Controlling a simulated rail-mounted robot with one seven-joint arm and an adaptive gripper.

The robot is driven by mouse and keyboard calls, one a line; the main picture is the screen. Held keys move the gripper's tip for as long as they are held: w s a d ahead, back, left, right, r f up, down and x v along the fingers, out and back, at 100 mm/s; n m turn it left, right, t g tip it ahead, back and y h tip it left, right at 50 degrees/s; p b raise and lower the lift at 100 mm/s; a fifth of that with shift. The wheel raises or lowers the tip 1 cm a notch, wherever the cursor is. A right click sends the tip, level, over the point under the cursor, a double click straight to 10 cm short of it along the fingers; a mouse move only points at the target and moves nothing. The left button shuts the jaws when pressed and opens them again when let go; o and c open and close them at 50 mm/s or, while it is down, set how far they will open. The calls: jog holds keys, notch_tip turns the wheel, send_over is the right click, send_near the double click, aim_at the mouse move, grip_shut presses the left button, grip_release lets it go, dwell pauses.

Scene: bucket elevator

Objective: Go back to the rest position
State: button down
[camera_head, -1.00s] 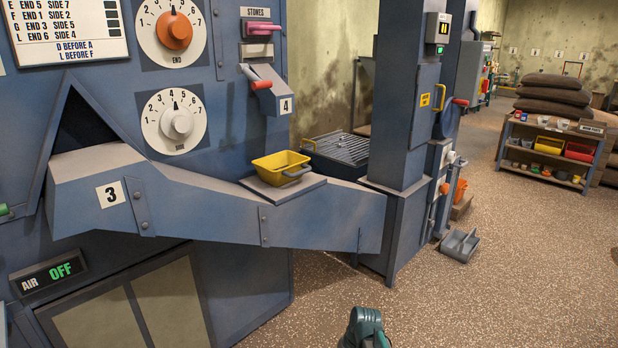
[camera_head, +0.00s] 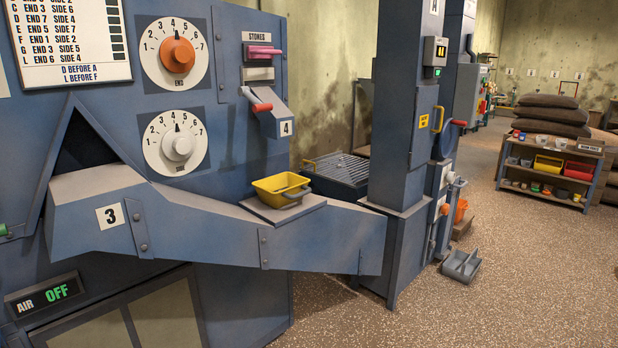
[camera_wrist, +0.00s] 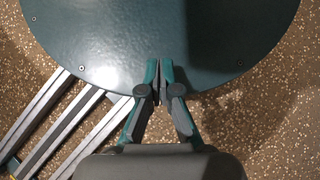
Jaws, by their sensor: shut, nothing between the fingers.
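My gripper (camera_wrist: 159,80) shows in the wrist view with its two fingers together and nothing between them. It points at a dark green round plate with small screws, which looks like part of my own base, above a speckled floor. My gripper does not show in the head view. No marked rest position is visible in either view.
A blue machine (camera_head: 232,130) fills the left of the head view. Its chute (camera_head: 210,235), marked 3, sticks out to the right with a yellow tub (camera_head: 280,188) on top. A grey scoop (camera_head: 461,265) lies on the floor. The floor (camera_head: 520,290) at right is clear.

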notch_tip(320, 180, up, 15)
jog(key=w+t+p, duration=0.1)
jog(key=p, duration=1.7)
jog(key=shift+w+t, duration=0.3)
jog(key=shift+t, duration=0.1)
